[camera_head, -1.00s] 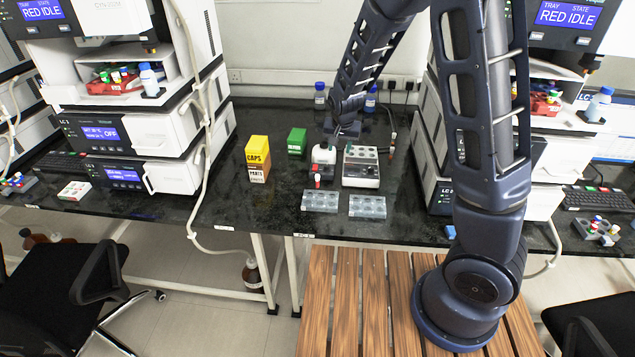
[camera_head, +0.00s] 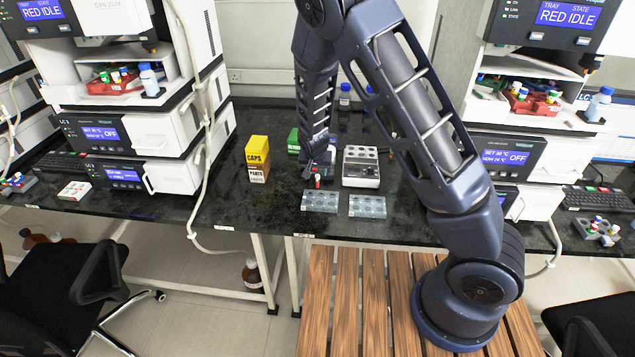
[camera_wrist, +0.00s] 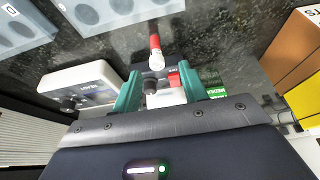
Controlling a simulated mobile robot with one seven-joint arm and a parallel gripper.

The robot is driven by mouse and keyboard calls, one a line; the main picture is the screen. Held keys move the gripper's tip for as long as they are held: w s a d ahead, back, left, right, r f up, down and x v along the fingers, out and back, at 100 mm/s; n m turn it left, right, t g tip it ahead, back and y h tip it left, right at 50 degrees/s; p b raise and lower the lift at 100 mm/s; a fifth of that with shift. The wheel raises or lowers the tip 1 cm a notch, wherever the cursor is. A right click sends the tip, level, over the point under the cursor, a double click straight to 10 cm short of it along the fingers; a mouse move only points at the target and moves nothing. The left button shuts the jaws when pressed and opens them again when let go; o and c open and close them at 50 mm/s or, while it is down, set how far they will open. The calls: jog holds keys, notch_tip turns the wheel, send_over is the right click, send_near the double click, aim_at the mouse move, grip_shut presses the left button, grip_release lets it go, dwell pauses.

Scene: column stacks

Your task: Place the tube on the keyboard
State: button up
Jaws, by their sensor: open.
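The small tube (camera_head: 317,183) with a red part stands on the bench behind the left grey rack in the head view. In the wrist view the red and white tube (camera_wrist: 155,48) shows just beyond my fingertips. My gripper (camera_wrist: 158,84) is open, its two teal fingers apart with the tube not between them. In the head view my gripper (camera_head: 317,168) is at the tube, largely hidden by my arm. One dark keyboard (camera_head: 66,163) lies on the left bench, and another keyboard (camera_head: 597,199) lies at the far right.
Two grey racks (camera_head: 320,201) (camera_head: 367,206) lie near the bench edge. A white block heater (camera_head: 361,168) stands right of my gripper. A yellow caps box (camera_head: 257,150) and a green box (camera_head: 293,141) stand left of it. Instrument stacks flank the bench.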

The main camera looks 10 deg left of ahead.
aim_at(317, 176)
jog(key=shift+s+x, duration=0.15)
jog(key=shift+x, duration=1.3)
jog(key=shift+s+x, duration=0.1)
jog(key=shift+x, duration=1.3)
jog(key=shift+d+f, duration=0.1)
jog(key=shift+d, duration=0.05)
grip_shut()
